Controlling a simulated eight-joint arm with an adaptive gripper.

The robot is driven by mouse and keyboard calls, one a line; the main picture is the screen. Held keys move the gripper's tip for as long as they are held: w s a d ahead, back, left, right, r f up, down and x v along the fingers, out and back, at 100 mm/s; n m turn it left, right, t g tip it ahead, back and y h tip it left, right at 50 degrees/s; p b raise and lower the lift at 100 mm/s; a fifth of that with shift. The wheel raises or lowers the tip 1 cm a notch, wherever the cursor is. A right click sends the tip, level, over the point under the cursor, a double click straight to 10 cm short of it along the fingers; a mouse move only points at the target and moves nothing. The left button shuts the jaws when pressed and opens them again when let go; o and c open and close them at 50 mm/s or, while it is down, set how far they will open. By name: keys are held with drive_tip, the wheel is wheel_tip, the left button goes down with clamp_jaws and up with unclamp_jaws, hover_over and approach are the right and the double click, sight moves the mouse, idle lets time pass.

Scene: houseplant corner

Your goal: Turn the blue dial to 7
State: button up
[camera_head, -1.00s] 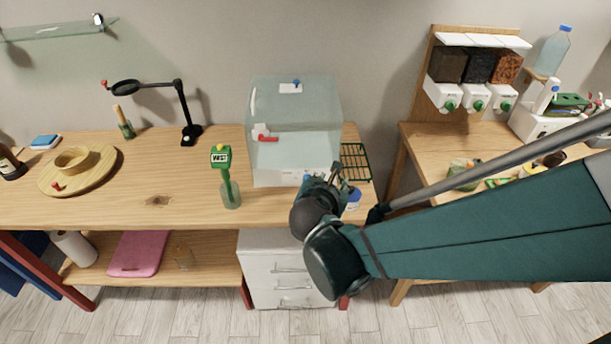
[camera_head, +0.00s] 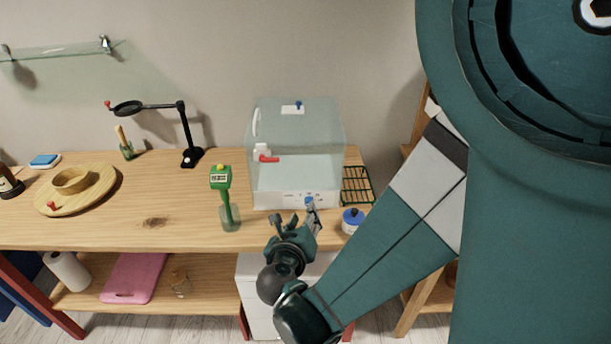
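A clear box with a white base (camera_head: 270,197) stands on the wooden table. A small blue dial (camera_head: 309,201) shows on the front panel of its base, at the right end of some small dark markings. My gripper (camera_head: 304,217) is right in front of that panel and comes up from below, with its tips close to the dial. I cannot tell whether they touch it. The gripper covers part of the panel's lower edge. Its finger gap and the dial's setting are too small to read.
A blue-lidded jar (camera_head: 351,222) stands close to the right of my gripper, with a green wire rack (camera_head: 357,185) behind it. A green meter (camera_head: 221,180) in a glass stands to the left. The table's left front is clear.

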drive_tip(key=shift+w, duration=0.15)
drive_tip(key=shift+b+x, duration=0.85)
drive_tip(key=shift+x, duration=2.9)
drive_tip(key=c, duration=0.9)
